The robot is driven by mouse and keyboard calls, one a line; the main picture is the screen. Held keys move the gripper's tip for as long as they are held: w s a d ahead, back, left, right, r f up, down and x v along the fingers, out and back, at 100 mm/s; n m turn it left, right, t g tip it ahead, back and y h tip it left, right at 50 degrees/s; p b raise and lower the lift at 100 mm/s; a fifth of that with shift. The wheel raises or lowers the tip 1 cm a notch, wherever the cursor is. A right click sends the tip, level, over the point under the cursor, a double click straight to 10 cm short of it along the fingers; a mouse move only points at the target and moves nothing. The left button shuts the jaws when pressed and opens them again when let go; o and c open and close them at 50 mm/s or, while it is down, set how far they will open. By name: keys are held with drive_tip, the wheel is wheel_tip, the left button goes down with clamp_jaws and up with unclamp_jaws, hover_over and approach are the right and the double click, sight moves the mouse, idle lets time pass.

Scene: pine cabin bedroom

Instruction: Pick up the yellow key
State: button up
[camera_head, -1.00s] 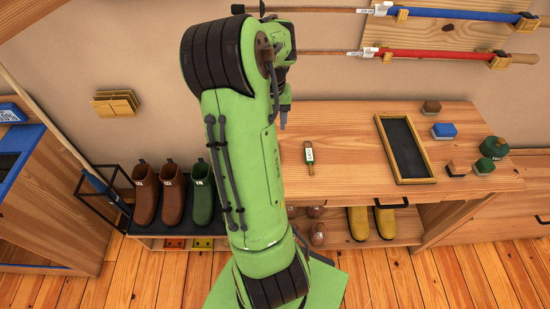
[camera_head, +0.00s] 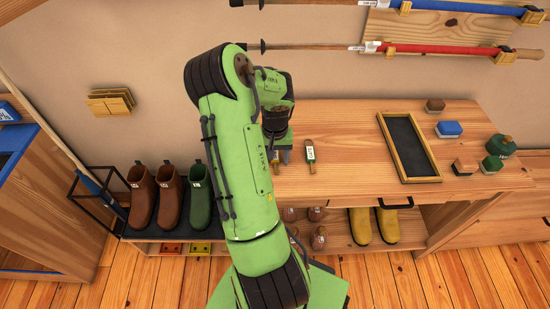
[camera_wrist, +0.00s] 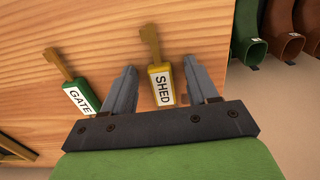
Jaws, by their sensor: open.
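The yellow key (camera_wrist: 161,86), with a yellow tag reading "SHED", lies on the wooden bench top (camera_wrist: 195,25). I cannot tell how far above the bench the fingertips are. In the head view my gripper (camera_head: 278,156) is low over the bench's left part, and the arm hides most of the yellow key. A green-tagged key reading "GATE" (camera_wrist: 80,97) lies just left of my left finger; it also shows in the head view (camera_head: 310,153).
A dark framed tray (camera_head: 439,178) lies to the right on the bench, beside several small blocks, one blue (camera_head: 448,129), and a round green object (camera_head: 499,145). Boots (camera_head: 171,197) stand on a low rack at left. Bench space between the green-tagged key and tray is clear.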

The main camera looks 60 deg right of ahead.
sight(275, 159)
drive_tip(key=shift+r, duration=0.1)
clamp_jaws()
wheel_tip(275, 159, up, 10)
drive_tip(key=p, duration=0.2)
drive_tip(key=shift+p, duration=0.35)
